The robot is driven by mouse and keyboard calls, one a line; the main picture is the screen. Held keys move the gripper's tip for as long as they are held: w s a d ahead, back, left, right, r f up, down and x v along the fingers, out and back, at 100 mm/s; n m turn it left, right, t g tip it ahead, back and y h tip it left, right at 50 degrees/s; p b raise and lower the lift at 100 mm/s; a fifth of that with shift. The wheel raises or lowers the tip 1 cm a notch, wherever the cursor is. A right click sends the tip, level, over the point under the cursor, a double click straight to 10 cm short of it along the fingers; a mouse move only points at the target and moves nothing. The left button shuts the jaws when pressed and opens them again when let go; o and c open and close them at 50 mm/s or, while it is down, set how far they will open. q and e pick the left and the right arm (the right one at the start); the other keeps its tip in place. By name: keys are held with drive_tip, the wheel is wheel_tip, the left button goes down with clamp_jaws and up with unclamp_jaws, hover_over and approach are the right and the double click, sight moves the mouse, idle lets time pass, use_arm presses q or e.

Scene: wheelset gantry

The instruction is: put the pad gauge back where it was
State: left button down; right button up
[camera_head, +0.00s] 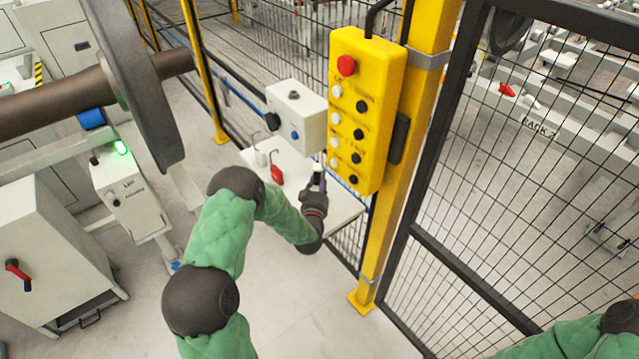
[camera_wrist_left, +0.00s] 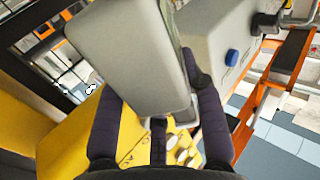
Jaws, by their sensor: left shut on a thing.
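My left gripper (camera_head: 319,183) is beside the yellow button box, above the right part of a pale shelf (camera_head: 340,205). In the left wrist view its dark fingers (camera_wrist_left: 160,115) are shut on a pale grey, rounded block (camera_wrist_left: 125,55), which I take for the pad gauge. The block fills much of the upper middle of that view. In the head view it is mostly hidden by the yellow box and the gripper, so I cannot tell whether it touches the shelf. My right gripper is out of view; only part of the right arm shows at the lower right.
The yellow button box (camera_head: 367,110) hangs on a yellow post close to my left gripper. A white box (camera_head: 297,115) with a blue button is behind. A red can (camera_head: 277,174) and a pale can (camera_head: 260,157) stand on the shelf. Mesh fence (camera_head: 520,190) is at right.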

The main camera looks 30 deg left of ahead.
use_arm(q)
drive_tip(key=shift+r, duration=0.15)
drive_tip(key=c, duration=0.8)
unclamp_jaws()
drive_tip(key=shift+s, duration=0.2)
drive_tip(key=p+v, duration=0.1)
drive_tip(key=v, duration=1)
drive_tip(key=shift+s+d+p, duration=0.15)
drive_tip(key=shift+s+p, duration=0.15)
